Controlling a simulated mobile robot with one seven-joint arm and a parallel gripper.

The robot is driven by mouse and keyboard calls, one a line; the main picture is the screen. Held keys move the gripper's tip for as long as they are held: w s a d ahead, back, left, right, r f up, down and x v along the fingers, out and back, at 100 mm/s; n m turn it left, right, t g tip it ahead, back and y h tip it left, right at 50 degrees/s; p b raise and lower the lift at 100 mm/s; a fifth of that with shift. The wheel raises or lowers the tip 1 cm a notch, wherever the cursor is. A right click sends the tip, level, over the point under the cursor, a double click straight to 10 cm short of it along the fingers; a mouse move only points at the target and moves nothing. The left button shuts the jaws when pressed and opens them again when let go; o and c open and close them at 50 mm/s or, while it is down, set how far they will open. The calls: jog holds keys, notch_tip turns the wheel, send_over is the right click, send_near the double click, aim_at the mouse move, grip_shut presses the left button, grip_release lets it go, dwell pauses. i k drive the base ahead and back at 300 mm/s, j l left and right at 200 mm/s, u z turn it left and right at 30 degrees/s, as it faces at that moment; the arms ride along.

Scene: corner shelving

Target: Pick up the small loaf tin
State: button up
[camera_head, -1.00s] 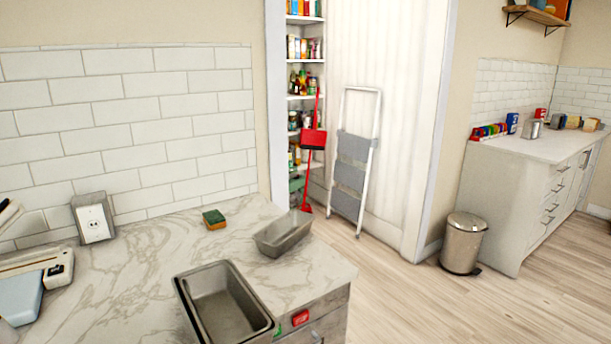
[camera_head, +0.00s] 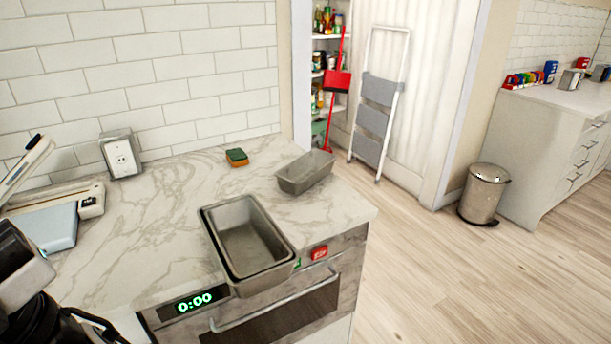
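Two grey metal loaf tins sit upright and apart on the marble counter. The small loaf tin (camera_head: 305,174) is farther back, near the counter's right end, and looks empty. The larger loaf tin (camera_head: 248,240) is nearer, looks empty, and its near end reaches over the counter's front edge in the picture.
A green and orange sponge (camera_head: 237,157) lies left of the small tin. An oven (camera_head: 290,310) sits under the counter (camera_head: 160,220). Floor (camera_head: 440,270) is clear to the right.

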aim_at(298, 176)
jog(key=i+l+u, duration=0.15)
jog(key=l, duration=0.3)
jog(key=i+l+u, duration=0.15)
jog(key=l, duration=0.35)
jog(key=i+l+u, duration=0.1)
jog(key=l, duration=0.15)
jog(key=i+l+u, duration=0.15)
jog(key=i+j, duration=0.15)
jog(key=i, duration=0.2)
jog(key=i+j, duration=0.1)
jog(key=i, duration=0.3)
